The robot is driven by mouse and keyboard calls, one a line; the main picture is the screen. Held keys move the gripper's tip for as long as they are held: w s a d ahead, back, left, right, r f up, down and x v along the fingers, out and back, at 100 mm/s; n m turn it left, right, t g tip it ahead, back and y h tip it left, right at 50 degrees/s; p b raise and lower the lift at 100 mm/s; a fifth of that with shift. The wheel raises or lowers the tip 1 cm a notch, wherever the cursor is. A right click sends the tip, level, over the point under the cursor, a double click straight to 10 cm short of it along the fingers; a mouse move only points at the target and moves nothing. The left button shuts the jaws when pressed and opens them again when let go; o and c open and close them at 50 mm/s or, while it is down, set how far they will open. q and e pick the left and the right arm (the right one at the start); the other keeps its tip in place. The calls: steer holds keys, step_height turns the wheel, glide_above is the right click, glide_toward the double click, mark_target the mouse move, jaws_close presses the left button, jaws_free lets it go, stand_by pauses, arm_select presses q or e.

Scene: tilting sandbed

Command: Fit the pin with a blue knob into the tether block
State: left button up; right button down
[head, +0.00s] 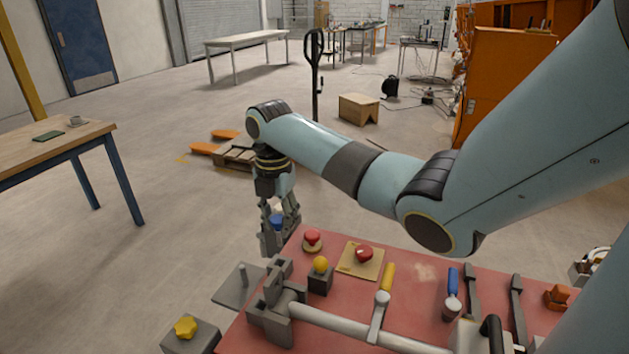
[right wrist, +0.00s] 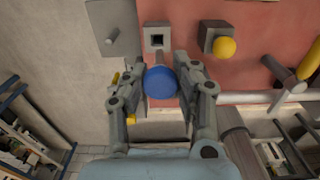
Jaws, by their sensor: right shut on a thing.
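My right gripper (head: 279,222) is shut on the blue knob (head: 277,222) of the pin, in the air above the far left end of the red bench. In the right wrist view the blue knob (right wrist: 160,82) sits between the fingers of the same gripper (right wrist: 160,80). The pin appears apart from the hole, but the depth is hard to judge. My left gripper is out of view.
A plate with a peg (head: 240,285) lies left of the red bench top (head: 420,265). A yellow ball on a dark block (head: 320,265), red knobs and a grey pipe (head: 350,325) are close by. A yellow star knob (head: 185,327) stands at the lower left.

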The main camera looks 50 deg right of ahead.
mark_target(276, 229)
steer(key=shift+w+a+r, duration=0.1)
steer(key=shift+w+a, duration=0.15)
steer(key=shift+a, duration=0.2)
steer(key=shift+d, duration=0.1)
steer(key=shift+s+d+p, duration=0.15)
steer(key=shift+d+p, duration=0.05)
steer(key=shift+p, duration=0.2)
step_height(276, 229, down, 3)
steer(key=shift+a+r+b, duration=0.1)
steer(key=shift+r+b, duration=0.1)
steer(key=shift+b, duration=0.5)
steer(key=shift+f, duration=0.3)
steer(key=shift+f+b, duration=0.35)
steer(key=shift+f, duration=0.25)
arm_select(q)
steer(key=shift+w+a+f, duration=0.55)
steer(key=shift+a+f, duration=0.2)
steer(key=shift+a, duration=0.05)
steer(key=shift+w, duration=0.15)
